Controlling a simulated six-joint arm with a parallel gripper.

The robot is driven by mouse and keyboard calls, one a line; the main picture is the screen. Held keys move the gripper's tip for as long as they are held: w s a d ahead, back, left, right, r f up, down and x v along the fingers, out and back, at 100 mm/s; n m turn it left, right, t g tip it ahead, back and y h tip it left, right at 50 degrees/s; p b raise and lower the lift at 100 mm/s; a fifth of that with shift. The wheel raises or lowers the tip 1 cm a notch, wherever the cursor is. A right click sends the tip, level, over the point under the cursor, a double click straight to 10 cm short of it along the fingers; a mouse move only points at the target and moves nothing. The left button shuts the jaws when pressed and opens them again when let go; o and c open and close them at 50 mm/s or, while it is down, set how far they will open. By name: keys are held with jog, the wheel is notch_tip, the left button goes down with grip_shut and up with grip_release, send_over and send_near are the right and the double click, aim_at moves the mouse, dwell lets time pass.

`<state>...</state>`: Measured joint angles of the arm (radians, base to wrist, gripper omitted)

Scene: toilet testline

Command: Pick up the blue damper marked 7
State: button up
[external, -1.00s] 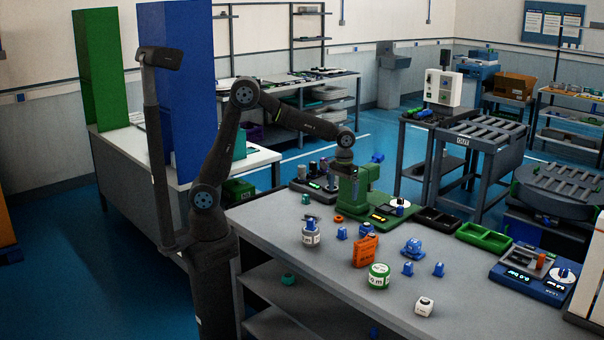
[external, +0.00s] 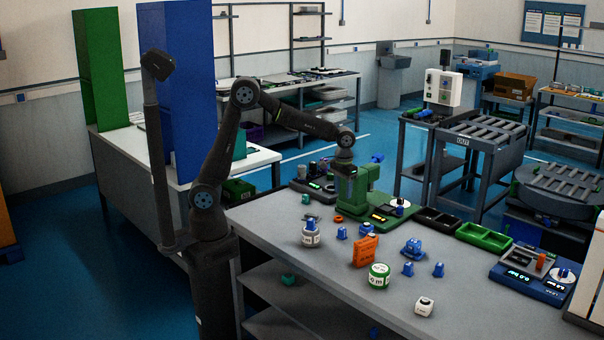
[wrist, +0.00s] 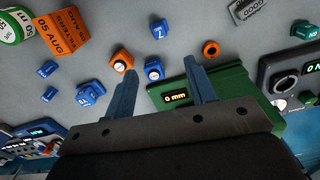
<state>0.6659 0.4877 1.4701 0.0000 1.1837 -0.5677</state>
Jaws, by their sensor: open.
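The blue damper marked with what looks like a 7 (wrist: 159,29) stands on the grey bench beyond my fingertips in the wrist view. It appears to be the small blue piece (external: 342,233) left of the orange box in the external view. My gripper (wrist: 160,66) is open and empty, its two dark blue fingers spread. A different blue piece with a pale top (wrist: 153,68) shows between the fingertips, below them on the bench. In the external view my gripper (external: 345,162) hangs above the green device, its fingers hard to make out.
Several other blue pieces (wrist: 90,92) are on the bench. The green device (wrist: 228,84) is close to my right finger. An orange ring (wrist: 211,49) lies beyond it.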

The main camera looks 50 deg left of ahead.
jog(key=m, duration=1.7)
send_over(342, 229)
notch_tip(342, 229, down, 12)
jog(key=shift+a, duration=0.1)
jog(key=shift+w+f, duration=0.2)
jog(key=shift+f, duration=2.9)
jog(key=c, duration=1.1)
